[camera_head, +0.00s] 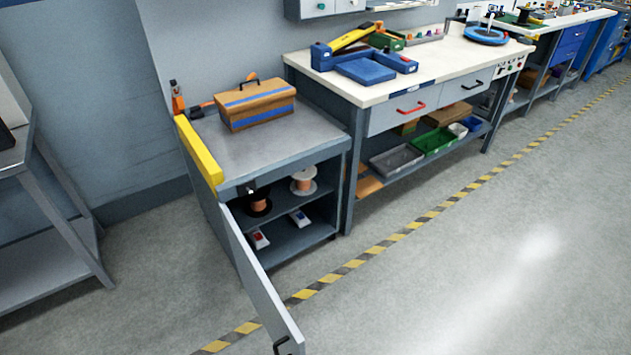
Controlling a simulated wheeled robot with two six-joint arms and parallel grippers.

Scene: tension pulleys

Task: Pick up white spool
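A white spool (304,187) wound with copper-coloured wire stands upright on the upper shelf inside the grey cabinet (292,142). A black spool (258,206) with similar copper-coloured winding stands to its left on the same shelf. The cabinet door (262,285) is swung open towards the front. Neither of my grippers shows in the head view.
A wooden toolbox with blue stripes (256,104) sits on the cabinet top. Small white packages (299,218) lie on the lower shelf. The open door juts out over the floor. A workbench (440,62) stands to the right. The floor (470,250) in front is clear.

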